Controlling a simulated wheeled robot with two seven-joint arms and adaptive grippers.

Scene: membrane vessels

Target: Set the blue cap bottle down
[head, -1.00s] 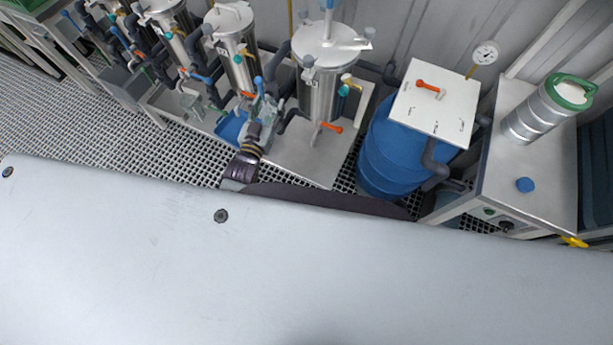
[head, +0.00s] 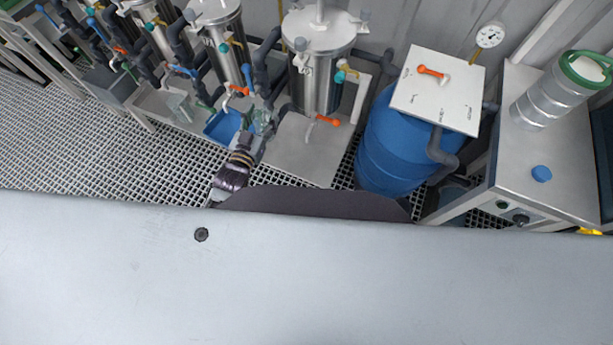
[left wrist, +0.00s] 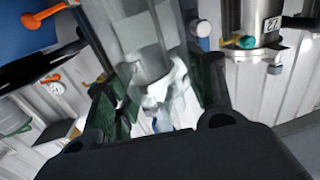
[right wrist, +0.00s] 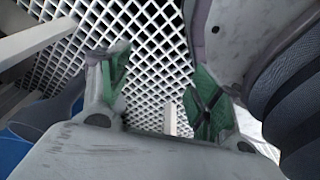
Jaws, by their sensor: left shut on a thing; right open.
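My left gripper (left wrist: 160,105) is shut on a clear, see-through bottle (left wrist: 150,62), which stands between its green pads in the left wrist view. In the head view this gripper (head: 260,124) is small, above the front of the skid beside a blue tray (head: 222,125). The bottle's base and any contact beneath it cannot be made out. A round blue cap (head: 541,173) lies apart on the steel bench at the right. My right gripper (right wrist: 160,95) is open and empty in the right wrist view, above floor grating; it is out of the head view.
Steel membrane vessels (head: 318,80) with pipes and valves stand behind the left gripper. The steel bench (head: 500,150) holds a metal canister with a green top (head: 545,95). Bare plate (head: 300,155) lies right of the gripper.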

